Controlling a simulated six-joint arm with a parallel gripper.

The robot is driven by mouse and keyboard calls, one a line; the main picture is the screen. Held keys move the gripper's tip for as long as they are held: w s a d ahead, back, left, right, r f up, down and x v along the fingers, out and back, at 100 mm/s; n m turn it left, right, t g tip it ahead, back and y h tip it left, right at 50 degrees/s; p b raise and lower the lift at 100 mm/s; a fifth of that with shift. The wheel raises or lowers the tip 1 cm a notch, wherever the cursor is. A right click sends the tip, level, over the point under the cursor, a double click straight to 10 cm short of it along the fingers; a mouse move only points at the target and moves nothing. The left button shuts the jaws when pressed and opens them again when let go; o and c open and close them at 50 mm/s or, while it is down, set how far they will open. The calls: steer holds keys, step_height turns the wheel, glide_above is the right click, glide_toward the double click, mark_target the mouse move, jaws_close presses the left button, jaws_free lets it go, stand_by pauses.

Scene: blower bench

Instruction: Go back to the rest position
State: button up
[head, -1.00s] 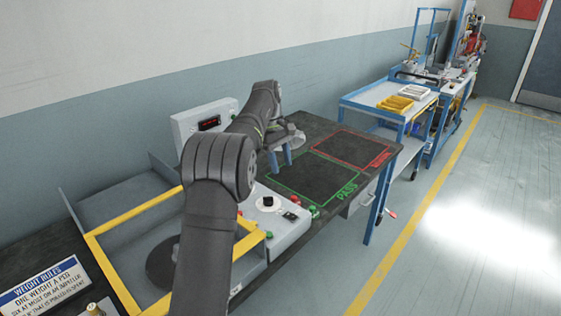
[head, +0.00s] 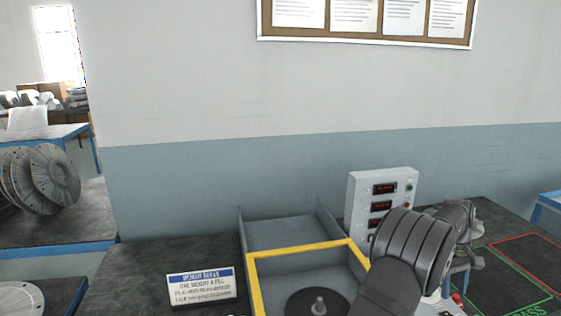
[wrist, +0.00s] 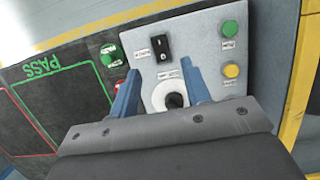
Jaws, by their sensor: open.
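My gripper (wrist: 161,80) is open in the wrist view, its two blue fingers spread. A black knob on a white round dial (wrist: 171,95) shows between and beyond the fingers, on the grey control panel (wrist: 205,55). I see nothing held, and cannot tell whether a finger touches the panel. In the head view my dark arm reaches in from the lower right, and my gripper (head: 456,268) is mostly hidden behind it, left of the green PASS outline (head: 500,285).
A yellow-framed open bay (head: 252,270) with a spindle (head: 318,305) lies left of my arm. A display box (head: 355,200) stands behind it. A weight-rules sign (head: 201,286) is on the bench. In the wrist view, green buttons (wrist: 110,55) and a rocker switch (wrist: 163,48) sit near the fingers.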

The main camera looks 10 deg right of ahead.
steer(key=x, duration=0.7)
steer(key=shift+s+f, duration=0.1)
steer(key=shift+f, duration=0.1)
